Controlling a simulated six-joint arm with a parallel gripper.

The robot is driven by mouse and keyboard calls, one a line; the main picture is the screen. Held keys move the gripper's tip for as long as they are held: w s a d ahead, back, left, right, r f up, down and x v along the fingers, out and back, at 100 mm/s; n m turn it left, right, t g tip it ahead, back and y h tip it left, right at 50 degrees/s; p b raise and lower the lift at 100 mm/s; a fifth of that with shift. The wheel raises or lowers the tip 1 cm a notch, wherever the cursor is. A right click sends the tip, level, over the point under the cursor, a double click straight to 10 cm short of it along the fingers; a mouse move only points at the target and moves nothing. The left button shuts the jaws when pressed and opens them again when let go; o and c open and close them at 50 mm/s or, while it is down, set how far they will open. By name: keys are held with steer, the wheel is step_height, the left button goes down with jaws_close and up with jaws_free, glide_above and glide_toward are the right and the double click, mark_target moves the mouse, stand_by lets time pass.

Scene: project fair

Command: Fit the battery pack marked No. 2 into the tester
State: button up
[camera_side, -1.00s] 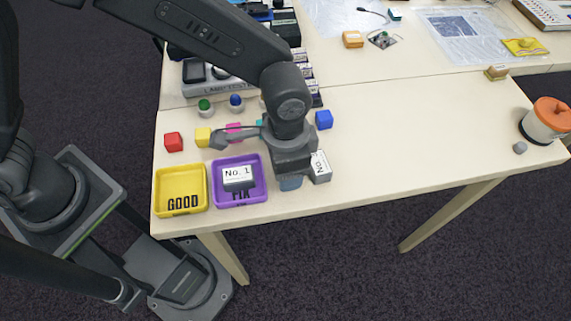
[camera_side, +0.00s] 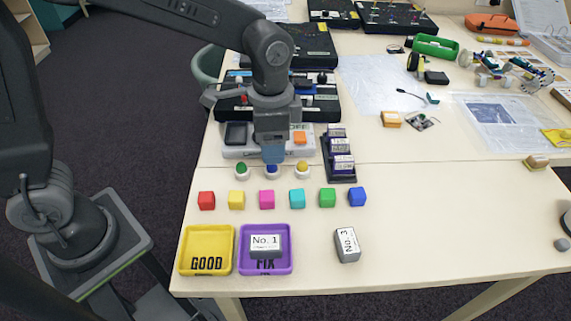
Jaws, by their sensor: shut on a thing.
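The tester (camera_side: 236,152) is a pale grey box with a dark recess (camera_side: 236,133) and an orange switch (camera_side: 299,138). My gripper (camera_side: 272,153) is pointed down, with its bluish tips at the tester's front middle. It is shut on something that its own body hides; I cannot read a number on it. The gripper also hides the tester's middle. A grey pack marked No. 3 (camera_side: 347,245) lies on the table at the front. A pack marked No. 1 (camera_side: 265,243) lies in the purple tray (camera_side: 290,264). I cannot make out a No. 2 mark.
A dark rack (camera_side: 349,178) with labelled items stands right of the tester. Green, blue and yellow domes (camera_side: 302,167) sit before the tester. Coloured cubes (camera_side: 267,199) form a row. The yellow GOOD tray (camera_side: 207,234) is front left.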

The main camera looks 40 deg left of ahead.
glide_toward(237, 135)
steer(key=shift+f, duration=2.6)
steer(key=shift+f, duration=0.6)
steer(key=o, duration=1)
steer(key=shift+o, duration=0.5)
steer(key=shift+o, duration=0.7)
